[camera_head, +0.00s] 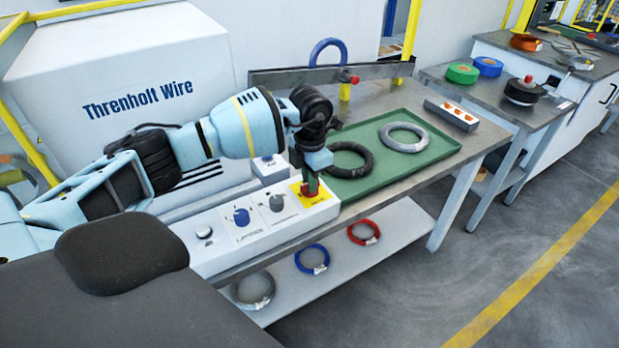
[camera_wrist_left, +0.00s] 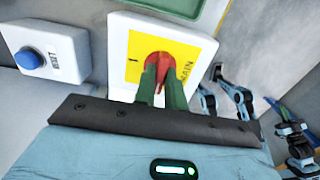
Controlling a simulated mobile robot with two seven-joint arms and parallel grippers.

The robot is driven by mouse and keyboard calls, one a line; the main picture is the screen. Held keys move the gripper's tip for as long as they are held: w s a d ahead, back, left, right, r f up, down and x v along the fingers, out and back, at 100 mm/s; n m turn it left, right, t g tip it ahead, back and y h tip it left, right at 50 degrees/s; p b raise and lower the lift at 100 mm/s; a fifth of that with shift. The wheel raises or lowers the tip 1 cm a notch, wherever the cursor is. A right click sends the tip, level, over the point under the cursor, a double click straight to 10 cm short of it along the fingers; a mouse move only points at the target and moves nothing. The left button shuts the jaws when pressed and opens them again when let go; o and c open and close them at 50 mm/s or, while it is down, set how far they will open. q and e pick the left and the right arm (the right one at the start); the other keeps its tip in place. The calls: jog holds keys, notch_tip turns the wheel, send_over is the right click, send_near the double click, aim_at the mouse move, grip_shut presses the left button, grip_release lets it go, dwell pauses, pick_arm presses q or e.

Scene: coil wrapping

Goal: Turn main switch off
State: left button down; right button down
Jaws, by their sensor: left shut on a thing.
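The main switch is a red knob (camera_head: 311,194) on a yellow plate (camera_head: 322,187) at the right end of the white control panel (camera_head: 225,258). My left gripper (camera_head: 311,183) reaches down onto it from above. In the left wrist view, the green fingers of my left gripper (camera_wrist_left: 161,88) are shut on the red knob (camera_wrist_left: 158,60), one on each side. The yellow plate (camera_wrist_left: 178,47) there shows a "1" on its left and "MAIN" on its right. The fingers hide the lower part of the knob. My right gripper is not in view.
A blue knob (camera_head: 241,217), a grey knob (camera_head: 276,203) and a white button (camera_head: 204,232) sit left of the switch. A reset box (camera_head: 271,170) stands just behind. A green tray (camera_head: 430,155) with two coils lies on the table, beyond the panel.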

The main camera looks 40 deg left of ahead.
pick_arm(q)
jog(key=shift+w+r, duration=0.1)
jog(key=shift+r, duration=0.05)
jog(key=c, duration=1.5)
grip_release()
jog(key=shift+o, duration=0.2)
jog(key=shift+r, duration=3.85)
